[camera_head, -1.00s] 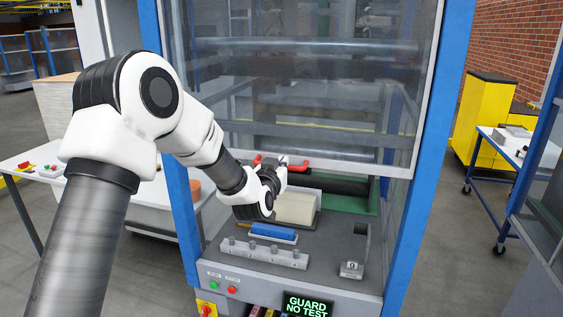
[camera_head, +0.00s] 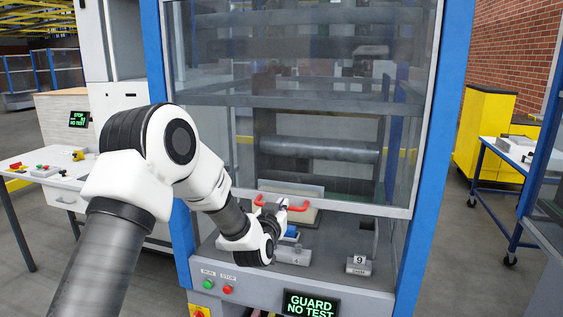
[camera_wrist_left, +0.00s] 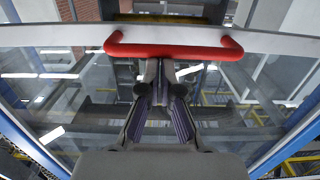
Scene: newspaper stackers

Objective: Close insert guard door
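The guard door (camera_head: 310,120) is a clear panel in a pale frame between blue posts. Its bottom rail hangs above the machine bed, with a gap below. A red handle (camera_head: 296,207) sits on that rail; it spans the upper part of the left wrist view (camera_wrist_left: 175,50). My left gripper (camera_head: 281,205) is at the handle. In the wrist view its fingers (camera_wrist_left: 160,68) are drawn together, tips right against the bar and side by side along it, not straddling it. Contact itself is hard to confirm. My right gripper is not in view.
On the bed are a blue block (camera_head: 291,233), partly hidden by my arm, and a block marked 9 (camera_head: 359,265). A green-lettered display (camera_head: 311,304) reads GUARD NO TEST. A white table (camera_head: 45,180) stands left, a blue cart (camera_head: 500,165) right.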

